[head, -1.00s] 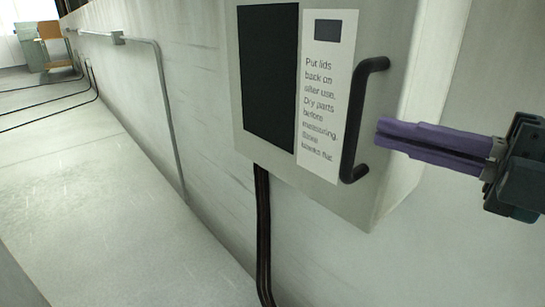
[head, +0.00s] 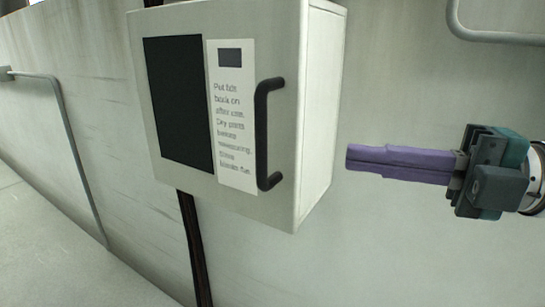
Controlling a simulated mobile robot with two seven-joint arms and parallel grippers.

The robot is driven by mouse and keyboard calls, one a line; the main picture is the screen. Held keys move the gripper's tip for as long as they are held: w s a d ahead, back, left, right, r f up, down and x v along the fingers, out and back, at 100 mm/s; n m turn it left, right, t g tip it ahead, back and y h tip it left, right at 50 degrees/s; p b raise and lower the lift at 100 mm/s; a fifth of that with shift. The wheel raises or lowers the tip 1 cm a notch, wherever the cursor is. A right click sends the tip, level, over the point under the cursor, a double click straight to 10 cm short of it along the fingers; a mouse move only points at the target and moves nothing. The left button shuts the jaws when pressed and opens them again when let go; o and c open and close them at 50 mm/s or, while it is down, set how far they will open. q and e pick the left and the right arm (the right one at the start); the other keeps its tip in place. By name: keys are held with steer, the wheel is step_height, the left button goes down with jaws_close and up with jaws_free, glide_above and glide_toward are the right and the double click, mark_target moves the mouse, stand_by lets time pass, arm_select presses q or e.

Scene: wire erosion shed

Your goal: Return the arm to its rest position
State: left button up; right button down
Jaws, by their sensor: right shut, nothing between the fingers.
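My right gripper (head: 352,158) comes in from the right edge of the head view. Its purple fingers are shut together with nothing between them, pointing left. The fingers are apart from the white wall cabinet (head: 317,130), to the right of its side in the picture. The cabinet door carries a black bar handle (head: 262,135), which nothing holds. The door looks closed. My left gripper is not in view.
The cabinet has a dark panel (head: 178,100) and a printed notice (head: 232,150). Dark cables (head: 193,245) run down below it. A grey pipe (head: 78,165) is on the wall at left, another pipe (head: 490,37) at upper right. Pale floor (head: 50,260) shows clear at lower left.

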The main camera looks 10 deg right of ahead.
steer(key=w+d+r+m+t+h+p, duration=0.1)
steer(key=d+r+m+t+h+p, duration=0.1)
steer(key=r+m+t+h+p, duration=0.5)
steer(key=w+d+r+m+t+h+p, duration=0.15)
steer(key=m+h+p, duration=0.4)
steer(key=m, duration=0.55)
steer(key=s+a+m+g+h+p, duration=0.25)
steer(key=s+m+g+p, duration=0.95)
steer(key=s, duration=1.1)
step_height(320, 180, up, 36)
steer(key=d+n+g+p, duration=0.1)
steer(key=p, duration=3.5)
steer(key=shift+n+h+p, duration=0.3)
steer(key=shift+r, duration=0.1)
